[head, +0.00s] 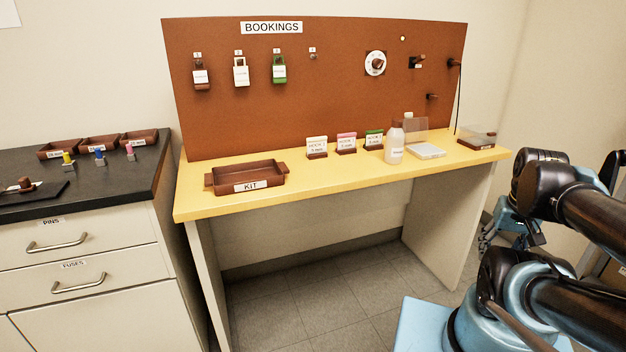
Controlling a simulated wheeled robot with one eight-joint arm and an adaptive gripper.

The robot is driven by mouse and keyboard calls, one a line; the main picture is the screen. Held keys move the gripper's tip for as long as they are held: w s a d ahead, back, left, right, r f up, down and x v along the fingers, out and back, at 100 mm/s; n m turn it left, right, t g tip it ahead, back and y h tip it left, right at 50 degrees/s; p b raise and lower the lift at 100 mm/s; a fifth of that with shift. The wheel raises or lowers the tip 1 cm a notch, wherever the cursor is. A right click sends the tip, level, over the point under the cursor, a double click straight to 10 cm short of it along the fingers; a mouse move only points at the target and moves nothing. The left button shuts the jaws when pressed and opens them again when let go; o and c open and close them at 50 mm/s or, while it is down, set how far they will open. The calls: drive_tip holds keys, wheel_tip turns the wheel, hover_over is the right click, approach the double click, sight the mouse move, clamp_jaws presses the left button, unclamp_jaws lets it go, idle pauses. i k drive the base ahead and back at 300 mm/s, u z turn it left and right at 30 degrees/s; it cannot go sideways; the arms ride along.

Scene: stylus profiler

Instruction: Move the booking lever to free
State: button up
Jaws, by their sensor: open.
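The brown board (340,110) headed BOOKINGS stands behind the yellow bench. On its right part is a small dark lever-like handle (416,62) on a plate, probably the booking lever. Its label and setting are too small to read. A white round dial (375,63) with a brown knob is left of it. A dark peg (432,96) sticks out below it. My gripper (487,240) is at the right, low beside the bench's right end, far from the board and touching nothing there. It is open and empty, partly hidden by my arm.
The yellow bench (330,180) bears a brown KIT tray (247,176), several small card holders, a white bottle (394,143) and a lidded box (476,137). Padlocks (240,71) hang at the board's left. A dark cord (458,100) hangs at its right edge. A black-topped cabinet (80,175) stands left.

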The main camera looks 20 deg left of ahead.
sight(420, 59)
drive_tip(key=u, duration=1.3)
drive_tip(key=k, duration=1.15)
drive_tip(key=z, duration=0.8)
drive_tip(key=i, duration=1.7)
drive_tip(key=u, duration=0.3)
